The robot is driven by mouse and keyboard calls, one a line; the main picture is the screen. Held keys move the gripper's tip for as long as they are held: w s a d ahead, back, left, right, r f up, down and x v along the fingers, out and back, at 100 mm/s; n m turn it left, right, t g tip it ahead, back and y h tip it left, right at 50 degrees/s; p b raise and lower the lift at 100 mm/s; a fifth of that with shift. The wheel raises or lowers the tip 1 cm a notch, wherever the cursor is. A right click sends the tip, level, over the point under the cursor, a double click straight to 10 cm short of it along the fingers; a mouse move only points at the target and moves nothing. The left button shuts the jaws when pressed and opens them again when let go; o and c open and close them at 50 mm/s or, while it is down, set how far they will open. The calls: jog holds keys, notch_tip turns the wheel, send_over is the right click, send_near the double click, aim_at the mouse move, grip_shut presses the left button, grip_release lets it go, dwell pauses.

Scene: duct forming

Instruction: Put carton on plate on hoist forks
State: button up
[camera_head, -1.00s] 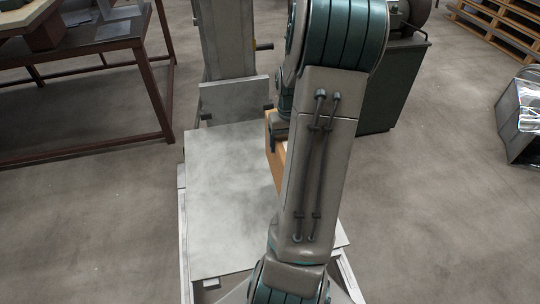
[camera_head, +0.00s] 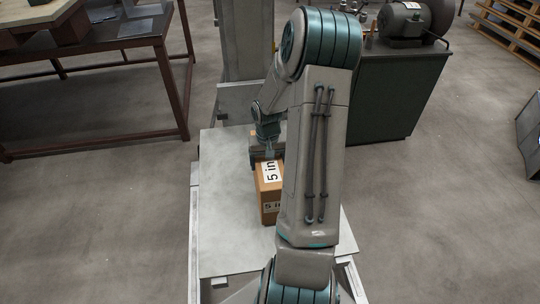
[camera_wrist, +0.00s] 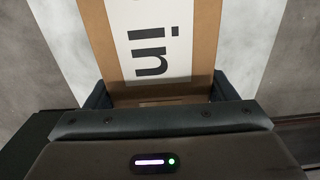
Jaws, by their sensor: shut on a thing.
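The carton (camera_head: 268,190) is a brown box with white labels reading "5 in". It is over the middle of the grey plate (camera_head: 225,185), partly hidden by my arm. The plate lies on the hoist forks (camera_head: 194,235), whose pale rails show at its sides. My gripper (camera_head: 266,150) is shut on the carton at its far end. The wrist view shows the carton (camera_wrist: 190,25) with its label between the two dark fingers (camera_wrist: 158,95). I cannot tell whether the carton's bottom touches the plate.
The hoist mast (camera_head: 243,60) stands behind the plate. A brown-framed table (camera_head: 120,45) is at the upper left. A green cabinet with a motor (camera_head: 395,95) is at the right, with wooden pallets (camera_head: 510,25) beyond. The plate's left part is bare.

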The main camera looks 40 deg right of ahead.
jog(key=shift+f, duration=0.65)
jog(key=shift+f, duration=0.2)
jog(key=o, duration=2)
jog(key=shift+o, duration=0.2)
